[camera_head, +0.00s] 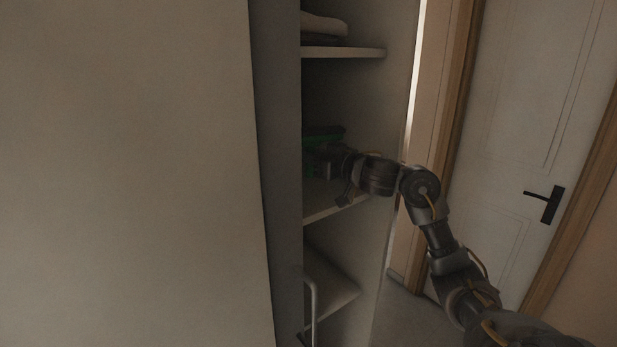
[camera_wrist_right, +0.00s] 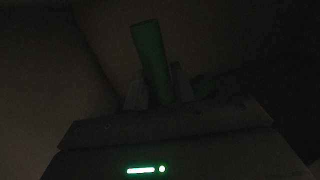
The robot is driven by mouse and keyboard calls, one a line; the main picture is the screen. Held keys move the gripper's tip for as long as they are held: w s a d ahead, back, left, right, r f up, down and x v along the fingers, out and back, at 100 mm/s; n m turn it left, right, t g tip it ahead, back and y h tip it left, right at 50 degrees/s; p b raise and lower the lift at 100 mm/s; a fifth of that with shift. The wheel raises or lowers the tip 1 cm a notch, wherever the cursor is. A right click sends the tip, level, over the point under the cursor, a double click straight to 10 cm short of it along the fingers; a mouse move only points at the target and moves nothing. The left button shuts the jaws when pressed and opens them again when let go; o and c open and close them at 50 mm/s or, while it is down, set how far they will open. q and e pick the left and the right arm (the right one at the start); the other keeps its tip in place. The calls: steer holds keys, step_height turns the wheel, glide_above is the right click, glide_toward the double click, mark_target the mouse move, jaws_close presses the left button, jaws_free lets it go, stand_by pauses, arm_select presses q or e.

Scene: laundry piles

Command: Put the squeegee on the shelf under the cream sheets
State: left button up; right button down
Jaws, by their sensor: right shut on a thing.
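The squeegee, dark and green, shows in part in the head view (camera_head: 310,142), inside the middle compartment of the cabinet. Its green handle (camera_wrist_right: 151,55) stands up between the fingers in the dark right wrist view. My right gripper (camera_head: 322,160) reaches into that compartment and is shut on the squeegee, above the middle shelf board (camera_head: 335,205). I cannot tell whether the squeegee touches the board. The folded cream sheets (camera_head: 323,26) lie on the upper shelf (camera_head: 345,52), directly over this compartment. My left gripper is not in view.
A large pale panel (camera_head: 130,170) fills the left and hides part of the cabinet. The cabinet's right side wall (camera_head: 385,100) stands close to my right arm. A lower compartment holds a pale slanted thing (camera_head: 330,285). A white door (camera_head: 535,130) stands at the right.

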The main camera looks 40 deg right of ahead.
mark_target(309, 174)
steer(key=shift+w+f, duration=0.25)
steer(key=shift+f, duration=0.2)
steer(key=shift+w+f, duration=0.15)
steer(key=shift+w, duration=0.05)
steer(key=shift+a+f, duration=0.2)
steer(key=shift+f, duration=0.5)
steer(key=shift+s+f, duration=0.2)
steer(key=shift+f, duration=0.85)
steer(key=shift+d+f, duration=0.15)
steer(key=shift+f, duration=0.1)
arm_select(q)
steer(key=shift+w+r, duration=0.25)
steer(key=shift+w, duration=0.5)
arm_select(e)
steer(key=shift+w, duration=0.1)
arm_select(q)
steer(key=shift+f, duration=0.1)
arm_select(e)
steer(key=shift+f, duration=0.1)
steer(key=c, duration=1.2)
jaws_free()
steer(key=shift+o, duration=0.2)
